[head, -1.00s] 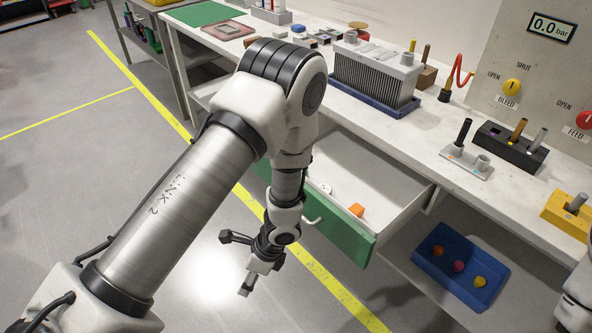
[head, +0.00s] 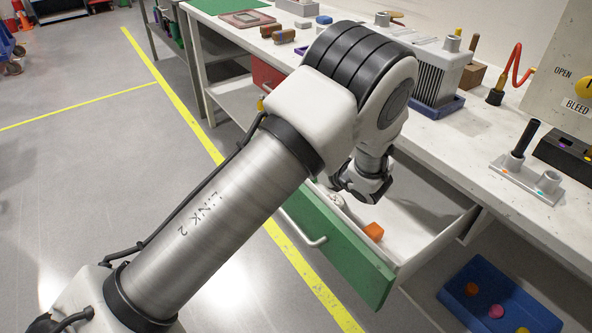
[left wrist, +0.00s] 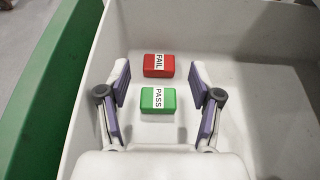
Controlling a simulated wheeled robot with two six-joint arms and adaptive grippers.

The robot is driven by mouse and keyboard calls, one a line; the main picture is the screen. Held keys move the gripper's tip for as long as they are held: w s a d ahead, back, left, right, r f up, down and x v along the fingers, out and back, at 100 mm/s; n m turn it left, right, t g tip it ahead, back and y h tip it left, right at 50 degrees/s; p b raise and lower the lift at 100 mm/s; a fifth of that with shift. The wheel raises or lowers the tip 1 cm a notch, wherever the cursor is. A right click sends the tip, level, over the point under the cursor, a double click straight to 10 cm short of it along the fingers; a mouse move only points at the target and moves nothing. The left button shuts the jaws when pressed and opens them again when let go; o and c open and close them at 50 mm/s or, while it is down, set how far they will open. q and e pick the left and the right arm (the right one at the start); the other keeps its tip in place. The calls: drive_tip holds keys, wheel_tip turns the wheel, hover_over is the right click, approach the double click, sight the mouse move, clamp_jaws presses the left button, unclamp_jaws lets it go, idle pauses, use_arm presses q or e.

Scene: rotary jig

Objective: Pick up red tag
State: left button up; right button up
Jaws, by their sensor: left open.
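The red tag (left wrist: 159,65), marked FAIL, lies flat on the white drawer floor in the left wrist view. The green tag (left wrist: 158,100), marked PASS, lies just below it in that picture. My left gripper (left wrist: 159,84) is open and empty, its two purple-padded fingers spread above the drawer floor on either side of the tags. In the head view my left wrist reaches down into the open drawer (head: 345,253), and its fingers are hidden. I cannot make out either tag there. My right gripper is not in view.
The drawer's green front and pale side walls stand around my left gripper. A blue tray (head: 458,305) stands below.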

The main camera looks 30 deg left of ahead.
use_arm(q)
wheel_tip(320, 180, down, 3)
drive_tip(key=shift+r, duration=0.15)
drive_tip(key=b+x, duration=0.1)
drive_tip(key=x, duration=0.6)
drive_tip(key=shift+w+a+f, duration=0.1)
drive_tip(key=shift+a+f, duration=0.15)
drive_tip(key=shift+r, duration=0.15)
drive_tip(key=c, duration=0.8)
